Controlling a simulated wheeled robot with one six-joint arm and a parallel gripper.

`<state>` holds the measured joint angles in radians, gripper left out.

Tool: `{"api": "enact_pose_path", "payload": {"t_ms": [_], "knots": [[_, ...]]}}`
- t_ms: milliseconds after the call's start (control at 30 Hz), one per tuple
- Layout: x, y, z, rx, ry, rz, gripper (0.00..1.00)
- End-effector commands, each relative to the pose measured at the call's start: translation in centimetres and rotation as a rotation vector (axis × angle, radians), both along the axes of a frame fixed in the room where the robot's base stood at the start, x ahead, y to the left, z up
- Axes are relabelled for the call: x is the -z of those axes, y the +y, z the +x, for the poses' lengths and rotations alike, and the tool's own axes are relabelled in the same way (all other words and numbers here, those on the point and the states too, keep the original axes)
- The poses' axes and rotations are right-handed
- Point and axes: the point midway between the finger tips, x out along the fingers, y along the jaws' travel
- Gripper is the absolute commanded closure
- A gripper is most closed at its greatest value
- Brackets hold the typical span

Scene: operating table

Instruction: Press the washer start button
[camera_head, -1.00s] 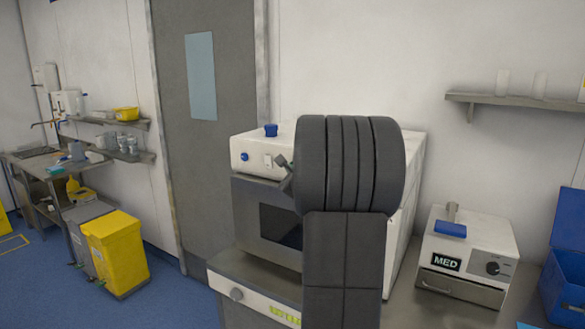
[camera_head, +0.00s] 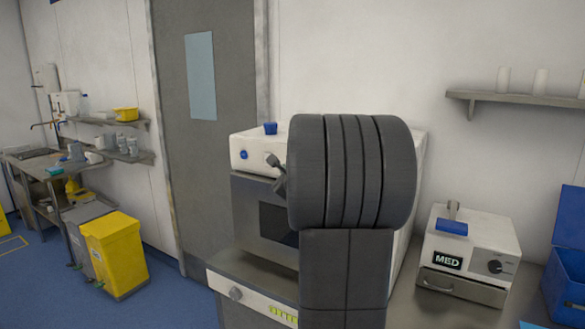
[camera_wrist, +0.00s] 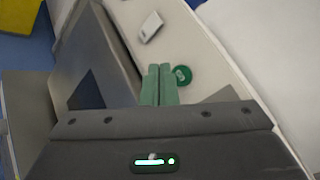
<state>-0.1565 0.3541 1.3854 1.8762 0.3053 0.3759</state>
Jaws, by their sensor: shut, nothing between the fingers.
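The washer (camera_head: 262,195) is a white-topped machine with a grey front and a dark window. In the wrist view, its white panel (camera_wrist: 200,50) carries a round green button (camera_wrist: 183,75) with a pale mark and a white rectangular switch (camera_wrist: 151,26). My gripper (camera_wrist: 158,68) is shut and empty, its fingertips just left of the green button; I cannot tell whether they touch the panel. A blue round button (camera_head: 244,154) shows at the panel's left.
A blue knob (camera_head: 270,128) stands on the washer's top. A white box marked MED (camera_head: 470,245) and a blue bin (camera_head: 567,280) stand to the right. A wall shelf (camera_head: 515,98) is above them. A yellow bin (camera_head: 115,250) stands on the floor at left.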

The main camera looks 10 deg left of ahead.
Motion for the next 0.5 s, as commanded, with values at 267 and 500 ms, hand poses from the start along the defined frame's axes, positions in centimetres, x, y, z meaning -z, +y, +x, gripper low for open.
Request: {"api": "enact_pose_path", "payload": {"t_ms": [267,500], "knots": [[0.1,1.0,-2.6,-0.002,-0.002,-0.001,1.0],[0.1,1.2,-3.1,-0.001,0.0,-0.001,1.0]]}}
